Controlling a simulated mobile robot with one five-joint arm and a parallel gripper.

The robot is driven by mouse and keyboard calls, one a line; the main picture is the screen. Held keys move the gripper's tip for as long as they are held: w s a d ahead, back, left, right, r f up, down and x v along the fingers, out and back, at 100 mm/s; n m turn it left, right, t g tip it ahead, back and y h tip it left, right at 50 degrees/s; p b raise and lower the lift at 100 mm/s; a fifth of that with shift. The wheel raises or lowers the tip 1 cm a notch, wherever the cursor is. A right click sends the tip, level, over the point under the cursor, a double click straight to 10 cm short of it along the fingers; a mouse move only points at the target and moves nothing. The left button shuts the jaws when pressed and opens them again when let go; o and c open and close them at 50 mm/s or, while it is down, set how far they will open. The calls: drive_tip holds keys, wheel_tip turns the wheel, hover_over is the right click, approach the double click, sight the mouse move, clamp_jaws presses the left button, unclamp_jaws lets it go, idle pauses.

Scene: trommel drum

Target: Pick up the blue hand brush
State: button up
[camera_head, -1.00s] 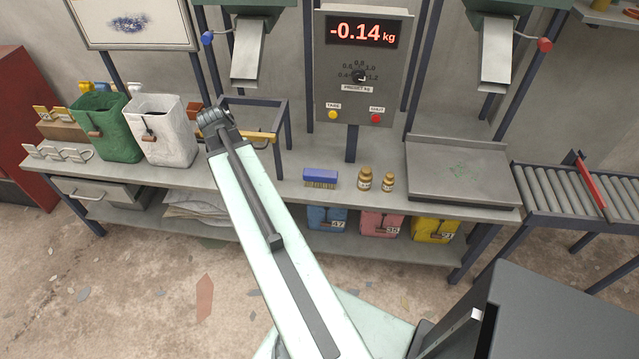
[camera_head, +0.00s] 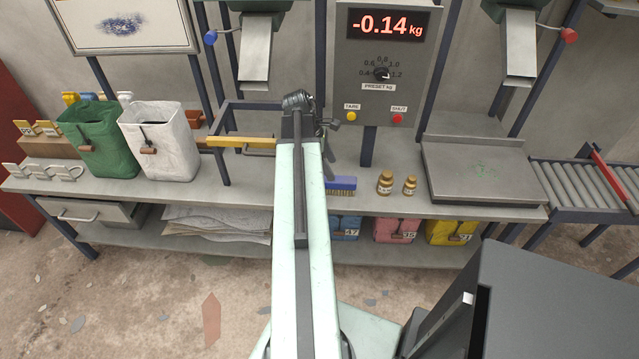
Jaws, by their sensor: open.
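The blue hand brush (camera_head: 341,183) lies on the grey workbench (camera_head: 240,192), bristles down, with its blue back up. My arm crosses in front of it and hides its left end. My gripper (camera_head: 329,168) shows only in part as dark pieces beyond the end of my pale arm. It is open, and it appears just behind or above the brush's left part. I cannot tell the exact gap between them, and nothing shows held in it.
A yellow bar on a dark frame (camera_head: 240,141) is to the left. A white bag (camera_head: 158,150) and a green bag (camera_head: 95,150) stand further left. The display post (camera_head: 368,147) rises behind.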

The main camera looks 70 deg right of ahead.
sight(338, 179)
drive_tip(key=shift+s+d, duration=0.3)
drive_tip(key=shift+d, duration=0.05)
drive_tip(key=b+x, duration=0.7)
drive_tip(key=shift+w+f, duration=0.2)
drive_tip(key=shift+f, duration=0.25)
drive_tip(key=shift+f+b, duration=0.25)
drive_tip(key=shift+b, duration=0.15)
drive_tip(key=c, duration=1.3)
wheel_tip(338, 179, up, 11)
drive_tip(key=p, duration=1)
drive_tip(key=shift+f+p, duration=0.1)
drive_tip(key=shift+p, duration=0.3)
drive_tip(key=shift+f, duration=0.1)
